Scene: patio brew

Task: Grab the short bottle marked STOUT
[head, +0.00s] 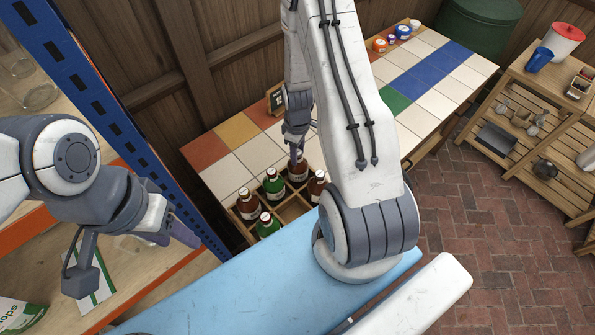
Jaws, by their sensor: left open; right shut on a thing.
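Several short bottles stand in a wooden crate (291,213) on the tiled table. Two are brown, a left one (247,205) and a right one (318,186); two are green, an upper one (273,186) and a lower one (267,225). Another brown bottle (298,174) is at the crate's back, under my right gripper (297,159), which is shut on its top. The labels are too small to read, so I cannot tell which is marked STOUT. My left gripper (172,235) is open and empty at the left, beside the blue shelf post, away from the crate.
The tiled table (226,178) runs to the back right, with small orange, white and blue jars (390,38) at its far end. A small framed sign (276,99) stands near the fence. A wooden shelf unit (530,105) is at the right. A blue post (90,100) borders the left shelves.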

